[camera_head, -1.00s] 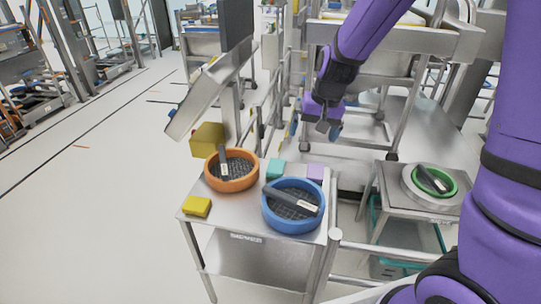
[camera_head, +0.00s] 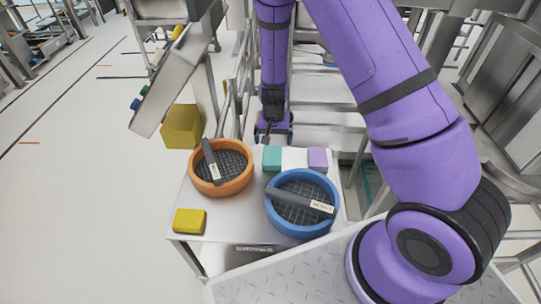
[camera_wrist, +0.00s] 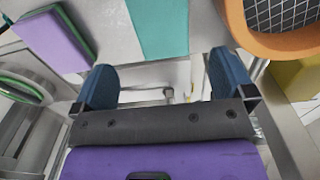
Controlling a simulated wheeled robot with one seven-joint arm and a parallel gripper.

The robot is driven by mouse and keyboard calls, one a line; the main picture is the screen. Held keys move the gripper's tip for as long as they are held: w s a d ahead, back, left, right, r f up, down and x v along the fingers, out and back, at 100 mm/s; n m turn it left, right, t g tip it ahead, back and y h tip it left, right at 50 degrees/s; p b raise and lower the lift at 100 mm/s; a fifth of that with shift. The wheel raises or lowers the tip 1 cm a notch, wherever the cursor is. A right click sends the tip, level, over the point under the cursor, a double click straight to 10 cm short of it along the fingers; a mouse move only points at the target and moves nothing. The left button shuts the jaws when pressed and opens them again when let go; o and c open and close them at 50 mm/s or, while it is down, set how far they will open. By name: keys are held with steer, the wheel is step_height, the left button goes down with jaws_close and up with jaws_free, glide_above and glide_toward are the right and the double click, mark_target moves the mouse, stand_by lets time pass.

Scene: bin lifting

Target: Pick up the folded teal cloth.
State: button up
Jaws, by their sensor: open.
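The folded teal cloth (camera_head: 272,158) lies flat at the back edge of the steel table (camera_head: 236,228), between the orange-rimmed sieve and a white patch. In the wrist view the teal cloth (camera_wrist: 160,28) shows ahead of the fingers, partly cut off by the top edge. My gripper (camera_head: 272,136) is just behind the table's back edge, close to the cloth. In the wrist view my gripper (camera_wrist: 161,72) has its two blue fingers wide apart with nothing between them. The fingers appear apart from the cloth.
The orange-rimmed sieve (camera_head: 240,184) and blue-rimmed sieve (camera_head: 302,233) each hold a dark labelled bar. A folded lavender cloth (camera_head: 318,159) lies right of the white patch. A yellow cloth (camera_head: 189,221) is at front left. A yellow box (camera_head: 182,127) is behind the table.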

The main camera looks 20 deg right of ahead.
mark_target(272, 155)
step_height(272, 155, down, 3)
steer(key=shift+r, duration=0.1)
steer(key=shift+s+a+f, duration=0.1)
steer(key=shift+f, duration=1.25)
steer(key=shift+s+a+f, duration=0.1)
steer(key=shift+f, duration=1.25)
steer(key=c, duration=1)
